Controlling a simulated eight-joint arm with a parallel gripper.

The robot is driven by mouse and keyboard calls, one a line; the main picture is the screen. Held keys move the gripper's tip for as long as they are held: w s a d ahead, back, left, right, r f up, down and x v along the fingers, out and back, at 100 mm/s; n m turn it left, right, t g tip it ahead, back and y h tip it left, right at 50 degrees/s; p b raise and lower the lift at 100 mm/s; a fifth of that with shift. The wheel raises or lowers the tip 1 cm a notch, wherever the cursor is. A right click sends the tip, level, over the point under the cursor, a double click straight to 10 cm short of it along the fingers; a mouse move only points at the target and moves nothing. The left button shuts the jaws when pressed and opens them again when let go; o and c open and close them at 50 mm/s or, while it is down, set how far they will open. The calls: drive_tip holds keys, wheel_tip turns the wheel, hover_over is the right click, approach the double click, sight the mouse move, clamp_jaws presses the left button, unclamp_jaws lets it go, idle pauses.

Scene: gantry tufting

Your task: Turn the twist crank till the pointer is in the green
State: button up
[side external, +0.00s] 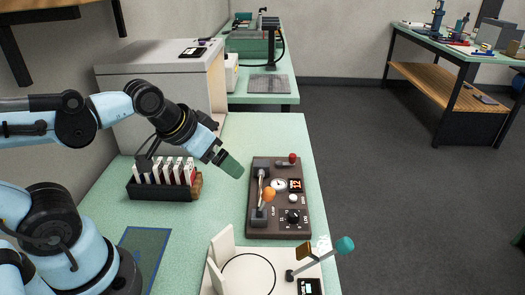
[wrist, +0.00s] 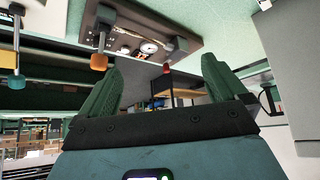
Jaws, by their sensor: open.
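The brown control box (side external: 252,231) lies on the green bench, to the right of my gripper (side external: 231,166). A crank with an orange knob (side external: 269,194) stands over its left side, between grey mounts. A round white gauge (side external: 279,184) sits beside it; its pointer and any green zone are too small to read. My gripper is open and empty, above the bench and apart from the crank. In the wrist view my gripper (wrist: 160,82) shows both green fingers spread, with nothing between them. The orange knob (wrist: 99,62) and gauge (wrist: 148,48) appear beyond them.
The box also carries a red display (side external: 295,185), a black dial (side external: 292,216) and a red-tipped lever (side external: 292,158). A black rack (side external: 160,191) of white pieces stands at left. A white fixture (side external: 221,247) with a teal-knobbed lever (side external: 345,244) stands in front.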

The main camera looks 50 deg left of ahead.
drive_tip(key=shift+f, duration=0.1)
drive_tip(key=shift+c, duration=1.1)
drive_tip(key=shift+w+r, duration=0.2)
drive_tip(key=shift+c, duration=1.1)
drive_tip(key=shift+n+g, duration=0.3)
drive_tip(key=shift+g, duration=0.3)
drive_tip(key=w+r, duration=0.1)
drive_tip(key=w, duration=0.2)
drive_tip(key=w+r, duration=0.1)
drive_tip(key=w, duration=0.2)
drive_tip(key=w+r, duration=0.1)
drive_tip(key=w, duration=0.2)
drive_tip(key=shift+d, duration=0.15)
drive_tip(key=c, duration=0.4)
drive_tip(key=n+g, duration=0.1)
approach(292, 155)
drive_tip(key=shift+y, duration=0.4)
drive_tip(key=x, duration=0.9)
drive_tip(key=shift+d, duration=0.4)
drive_tip(key=shift+c, duration=0.2)
clamp_jaws()
